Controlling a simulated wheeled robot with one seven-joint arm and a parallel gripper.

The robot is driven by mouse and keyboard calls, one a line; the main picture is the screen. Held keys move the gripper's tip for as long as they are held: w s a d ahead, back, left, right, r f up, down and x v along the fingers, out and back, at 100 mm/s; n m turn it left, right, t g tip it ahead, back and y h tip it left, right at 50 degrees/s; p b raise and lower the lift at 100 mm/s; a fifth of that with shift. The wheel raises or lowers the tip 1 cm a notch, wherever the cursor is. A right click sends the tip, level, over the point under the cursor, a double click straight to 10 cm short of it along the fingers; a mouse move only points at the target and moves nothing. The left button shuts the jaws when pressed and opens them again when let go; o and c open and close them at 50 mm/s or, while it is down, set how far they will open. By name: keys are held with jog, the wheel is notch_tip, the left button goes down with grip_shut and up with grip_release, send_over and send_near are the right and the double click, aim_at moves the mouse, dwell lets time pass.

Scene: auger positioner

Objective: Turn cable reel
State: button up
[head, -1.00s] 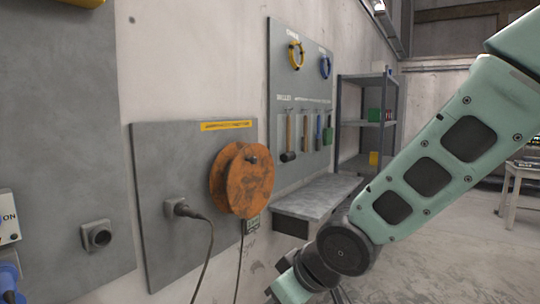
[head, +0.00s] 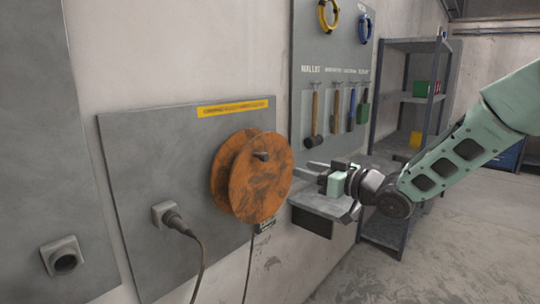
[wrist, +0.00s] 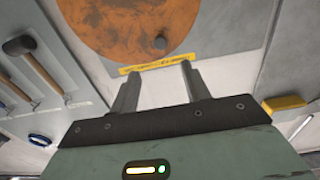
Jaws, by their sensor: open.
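The orange-brown cable reel (head: 258,182) is mounted on a grey wall panel in the head view, with a small dark knob (head: 261,156) near the top of its front disc. A dark cable hangs below it. In the wrist view the reel (wrist: 125,28) fills the top, and its knob (wrist: 160,42) shows just beyond the fingers. My gripper (head: 312,172) is to the right of the reel in the head view, its fingers pointing left toward it. The gripper also shows in the wrist view (wrist: 158,75), with its two fingers apart and nothing between them.
A grey shelf (head: 325,200) juts from the wall beneath my gripper. A tool board (head: 335,75) with hammers and coiled cables is behind. A plug (head: 175,220) with a cable is left of the reel. A shelving rack (head: 410,100) stands at the right.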

aim_at(266, 159)
jog(key=p+x, duration=0.4)
jog(key=x, duration=0.9)
jog(key=shift+w+a, duration=0.25)
jog(key=shift+a, duration=0.05)
grip_shut()
jog(key=shift+a, duration=0.1)
